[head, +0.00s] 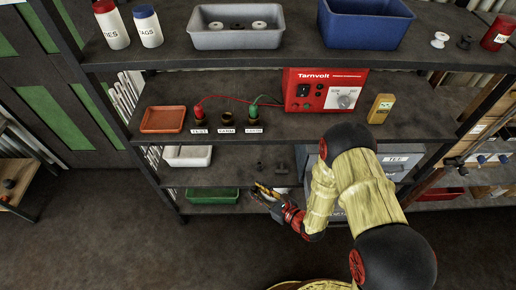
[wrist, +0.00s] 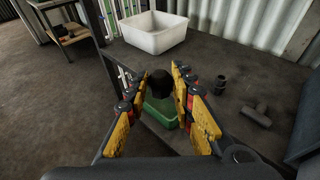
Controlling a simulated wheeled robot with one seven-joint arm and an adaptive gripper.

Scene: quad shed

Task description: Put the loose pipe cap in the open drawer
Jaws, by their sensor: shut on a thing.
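My gripper (head: 266,190) is low in front of the shelving in the head view. In the wrist view its yellow-padded fingers (wrist: 166,88) are closed on a dark round piece, which looks like the pipe cap (wrist: 160,82). The cap is held at the fingertips, above the level of a green tray; in the head view I cannot make it out. A grey drawer unit (head: 399,160) with a label reading TEE stands on the shelf to the right, partly behind my arm. I cannot see an open drawer clearly in either view.
A white bin (wrist: 155,32) stands on the shelf, with a green tray (wrist: 160,108) lower down. Two dark pipe fittings, one upright (wrist: 220,84) and one lying (wrist: 257,116), sit on the shelf right of my fingers. A red Tarnvolt box (head: 325,90) stands on the shelf above.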

